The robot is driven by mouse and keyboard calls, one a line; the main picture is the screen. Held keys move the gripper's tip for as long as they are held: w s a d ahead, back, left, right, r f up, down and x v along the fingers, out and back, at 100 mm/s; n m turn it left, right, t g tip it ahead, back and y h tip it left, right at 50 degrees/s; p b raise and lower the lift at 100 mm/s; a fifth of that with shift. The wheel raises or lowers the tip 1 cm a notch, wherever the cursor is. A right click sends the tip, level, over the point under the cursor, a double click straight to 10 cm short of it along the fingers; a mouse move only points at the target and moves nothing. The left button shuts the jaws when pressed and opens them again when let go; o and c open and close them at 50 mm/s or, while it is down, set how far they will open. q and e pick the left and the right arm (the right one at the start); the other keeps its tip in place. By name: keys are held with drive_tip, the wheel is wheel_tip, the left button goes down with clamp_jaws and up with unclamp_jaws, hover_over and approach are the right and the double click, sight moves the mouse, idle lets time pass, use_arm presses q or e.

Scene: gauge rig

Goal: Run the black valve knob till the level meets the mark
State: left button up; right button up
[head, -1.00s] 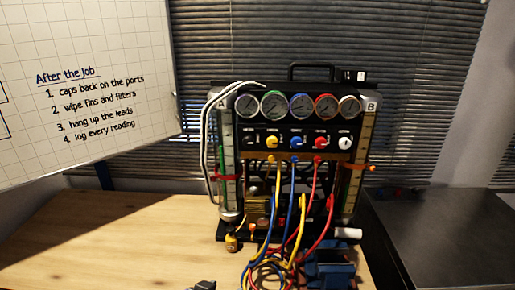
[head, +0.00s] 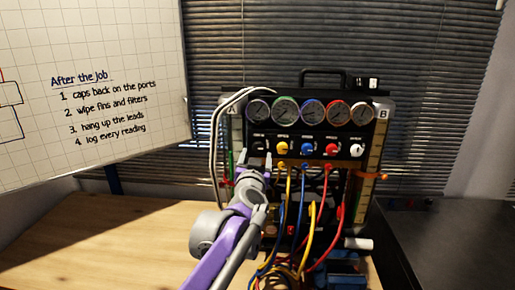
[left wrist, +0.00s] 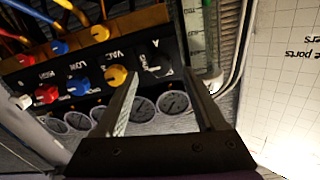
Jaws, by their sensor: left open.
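The black valve knob (head: 259,146) is at the left end of the knob row on the gauge rig (head: 320,90). It also shows in the left wrist view (left wrist: 152,63), dark against the dark panel. My left gripper (head: 258,160) is open and empty, just below and in front of the knob. In the left wrist view, its fingers (left wrist: 162,74) spread on either side of the knob; I cannot tell whether they touch it. Tube A (head: 236,130) stands at the rig's left with a green strip; my arm covers its lower part, and the level and mark are too small to tell. My right gripper is out of view.
Yellow (head: 282,148), blue (head: 306,148), red (head: 331,148) and white (head: 356,150) knobs sit close beside the black one. Coloured hoses (head: 290,205) hang in front of the rig. A whiteboard (head: 100,50) is at the left. The wooden bench (head: 90,235) is clear at left.

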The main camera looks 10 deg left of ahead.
sight(258, 148)
use_arm(q)
drive_tip(key=shift+w+a+p, duration=0.1)
drive_tip(key=shift+w+p, duration=0.3)
drive_tip(key=shift+w, duration=1.9)
clamp_jaws()
